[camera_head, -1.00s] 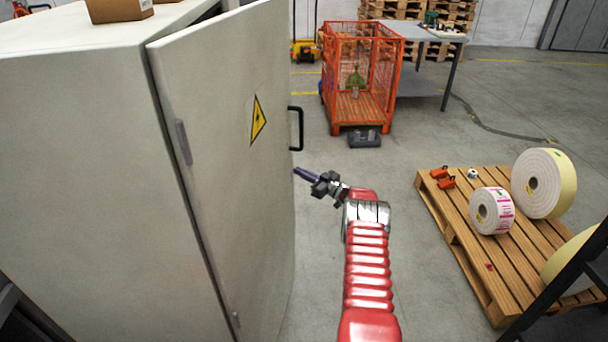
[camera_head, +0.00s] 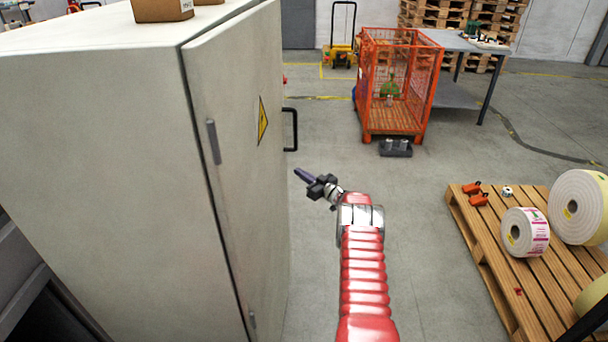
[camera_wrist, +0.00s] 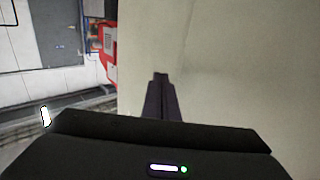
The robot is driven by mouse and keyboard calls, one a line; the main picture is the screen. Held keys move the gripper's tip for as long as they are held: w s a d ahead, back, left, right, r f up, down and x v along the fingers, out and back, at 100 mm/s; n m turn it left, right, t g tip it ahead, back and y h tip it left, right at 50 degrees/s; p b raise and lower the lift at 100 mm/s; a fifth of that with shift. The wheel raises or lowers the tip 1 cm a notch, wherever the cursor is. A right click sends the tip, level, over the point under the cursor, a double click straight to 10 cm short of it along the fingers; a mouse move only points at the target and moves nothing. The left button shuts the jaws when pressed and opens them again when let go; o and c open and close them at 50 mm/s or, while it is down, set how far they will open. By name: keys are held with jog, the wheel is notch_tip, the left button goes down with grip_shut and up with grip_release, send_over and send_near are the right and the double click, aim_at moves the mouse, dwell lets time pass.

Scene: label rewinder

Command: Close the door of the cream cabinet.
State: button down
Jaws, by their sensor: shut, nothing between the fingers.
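The cream cabinet (camera_head: 100,130) stands at the left in the head view. Its door (camera_head: 235,170), with a yellow warning sign and a black handle (camera_head: 290,130), is hinged on the near side. The door looks slightly ajar, with a narrow wedge at its top edge; whether it meets the frame at the far side is hidden. My gripper (camera_head: 299,174) is shut and empty, just right of the door's free edge and below the handle. In the wrist view, the shut fingers (camera_wrist: 160,95) lie before a cream surface; I cannot tell whether they touch it.
A wooden pallet (camera_head: 480,246) with label rolls (camera_head: 525,232) and small orange items stands at the right. An orange mesh cage (camera_head: 398,85) and a grey table (camera_head: 465,42) are at the back. Boxes (camera_head: 162,8) sit on the cabinet top. Floor between cabinet and pallet is clear.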

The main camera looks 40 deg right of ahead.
jog(key=s+d, duration=0.9)
jog(key=d, duration=0.1)
jog(key=shift+d, duration=0.3)
jog(key=shift+s, duration=0.1)
dwell(0.5)
